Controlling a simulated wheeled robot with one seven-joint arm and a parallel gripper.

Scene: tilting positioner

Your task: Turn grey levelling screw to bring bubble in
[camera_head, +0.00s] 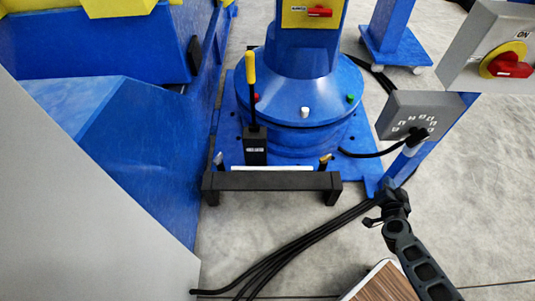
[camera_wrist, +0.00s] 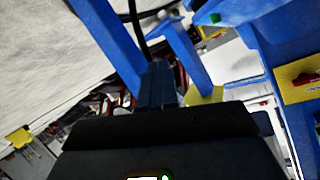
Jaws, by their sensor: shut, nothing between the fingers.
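A small grey screw (camera_head: 218,160) stands at the left end of the black front bar (camera_head: 270,181); I take it for the levelling screw. A brass-coloured screw (camera_head: 325,160) stands at the right end. A pale strip (camera_head: 272,168), perhaps the level, lies along the bar between them; no bubble can be made out. My gripper (camera_head: 393,204) is right of the bar and apart from both screws. In the wrist view my gripper's fingers (camera_wrist: 158,85) are together and empty, and neither screw can be made out there.
The blue round base (camera_head: 305,130) carries red, white and green knobs. A black lever with a yellow grip (camera_head: 251,68) rises beside the grey screw. Black cables (camera_head: 300,245) cross the floor. A blue wall (camera_head: 140,130) stands left.

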